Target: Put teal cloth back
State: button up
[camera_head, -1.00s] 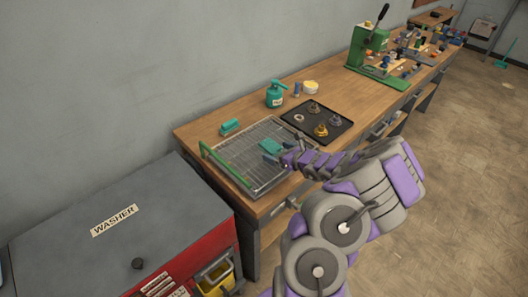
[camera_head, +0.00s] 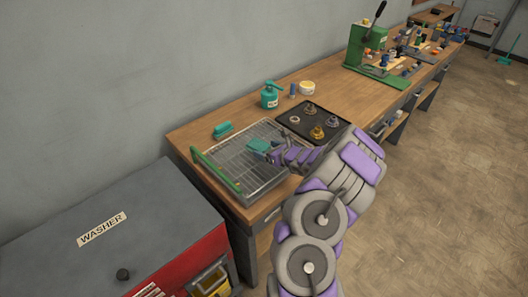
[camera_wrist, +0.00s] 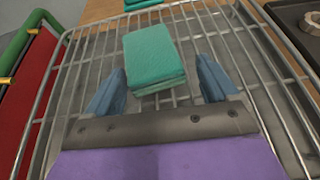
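The teal cloth (camera_head: 258,145) is a folded block lying on the wire rack (camera_head: 222,158) on the workbench. In the wrist view the cloth (camera_wrist: 153,55) sits ahead of and partly between my two blue fingers. My gripper (camera_wrist: 160,80) is open, with a gap showing on each side of the cloth. In the head view my gripper (camera_head: 276,150) is low over the rack, at the cloth's right side. Whether a finger touches the cloth or the rack cannot be told.
Another teal item (camera_head: 223,130) lies on the bench behind the rack. A black tray (camera_head: 334,130) with metal parts is right of the rack, with a teal can (camera_head: 270,95) behind. A green bar (camera_head: 213,168) edges the rack's left. The washer (camera_head: 110,235) stands at lower left.

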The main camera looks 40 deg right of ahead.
aim_at(265, 143)
jog(key=shift+s+d+f, duration=0.1)
jog(key=shift+d+f, duration=0.1)
jog(key=shift+d, duration=0.1)
jog(key=shift+c, duration=1.4)
jog(key=shift+a+r, duration=0.25)
jog(key=shift+a, duration=1)
jog(key=c, duration=0.5)
jog(key=shift+c, duration=1.1)
jog(key=shift+d, duration=0.85)
jog(key=shift+r, duration=0.25)
jog(key=r, duration=0.2)
jog(key=a+r+p, duration=0.1)
jog(key=shift+r, duration=0.35)
jog(key=s+d+p, duration=0.1)
jog(key=s+p, duration=0.2)
jog(key=s, duration=1.2)
jog(key=shift+s+d+r, duration=0.2)
jog(key=shift+s+r, duration=0.2)
